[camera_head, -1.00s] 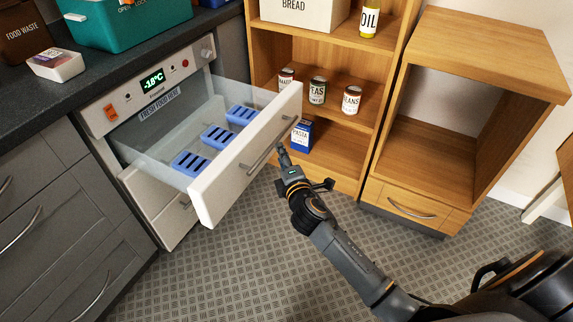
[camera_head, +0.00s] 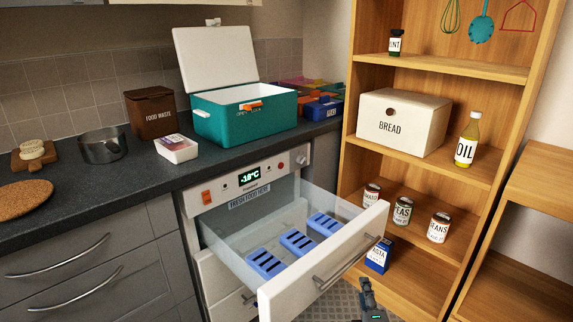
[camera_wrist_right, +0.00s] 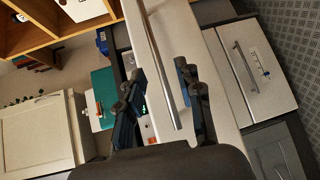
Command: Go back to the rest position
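My right gripper (camera_head: 366,287) shows at the bottom edge of the head view, in front of the pulled-out freezer drawer (camera_head: 335,262). In the right wrist view its two fingers (camera_wrist_right: 160,100) are spread with nothing between their tips. The drawer handle (camera_wrist_right: 162,65) shows beyond the fingers, also in the head view (camera_head: 345,262); the gripper looks apart from it. The drawer holds blue slotted trays (camera_head: 297,241). My left gripper is in neither view.
The counter (camera_head: 100,185) carries an open teal cool box (camera_head: 240,118) and a white-lidded tub (camera_head: 176,149). Patterned floor lies below the drawer.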

